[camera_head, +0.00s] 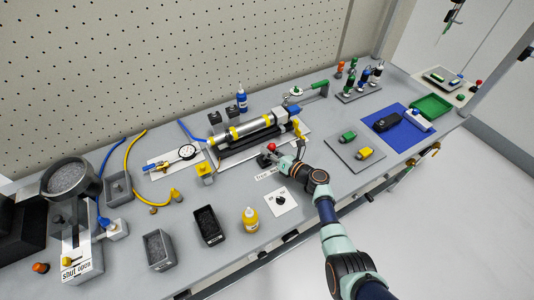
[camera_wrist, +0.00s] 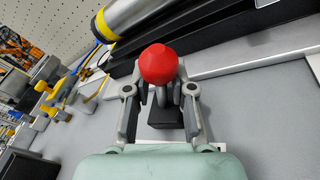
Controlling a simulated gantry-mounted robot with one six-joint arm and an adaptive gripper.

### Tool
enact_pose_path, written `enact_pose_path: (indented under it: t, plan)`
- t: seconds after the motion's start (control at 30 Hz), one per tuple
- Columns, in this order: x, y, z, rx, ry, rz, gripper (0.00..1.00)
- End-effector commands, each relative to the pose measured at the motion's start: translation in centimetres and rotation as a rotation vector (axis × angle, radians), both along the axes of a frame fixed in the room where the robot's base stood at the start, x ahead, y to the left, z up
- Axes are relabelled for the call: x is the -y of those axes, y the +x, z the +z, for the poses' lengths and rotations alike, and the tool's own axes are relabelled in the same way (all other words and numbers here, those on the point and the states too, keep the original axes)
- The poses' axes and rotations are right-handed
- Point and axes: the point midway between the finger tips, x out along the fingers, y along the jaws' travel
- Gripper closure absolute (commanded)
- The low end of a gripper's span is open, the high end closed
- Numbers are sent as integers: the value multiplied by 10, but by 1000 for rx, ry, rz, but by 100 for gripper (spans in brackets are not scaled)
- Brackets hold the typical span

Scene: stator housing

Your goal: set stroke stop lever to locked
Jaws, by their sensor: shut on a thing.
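The stroke stop lever has a red ball knob (camera_wrist: 159,64) on a grey stem, rising from a black base (camera_wrist: 165,117) on the bench. In the head view the red knob (camera_head: 271,147) is in front of the silver cylinder with yellow bands. My gripper (camera_wrist: 161,92) has its two fingers on either side of the stem just under the knob, shut on it. In the head view my gripper (camera_head: 281,157) reaches the lever from the right. The stem is partly hidden by the knob and fingers.
The silver cylinder (camera_head: 245,132) on its black rail lies close behind the lever. A white card with a black dial (camera_head: 280,201) and a yellow bottle (camera_head: 250,219) are in front. A grey plate with green and yellow blocks (camera_head: 363,153) is to the right.

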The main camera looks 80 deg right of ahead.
Motion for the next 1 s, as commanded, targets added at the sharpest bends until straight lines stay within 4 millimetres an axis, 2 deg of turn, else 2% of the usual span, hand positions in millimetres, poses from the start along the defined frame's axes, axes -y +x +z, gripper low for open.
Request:
enact_pose_path:
  t: [0.67, 0.7, 0.8, 0.83, 1.0]
  plan:
    - [4, -4, 2, 52, 30, -5, 100]
    - [4, -4, 2, 52, 30, -5, 72]
    - [3, -4, 1, 52, 31, -5, 55]
    - [3, -3, 1, 51, 31, -4, 50]
    - [2, -3, 0, 50, 34, -3, 50]
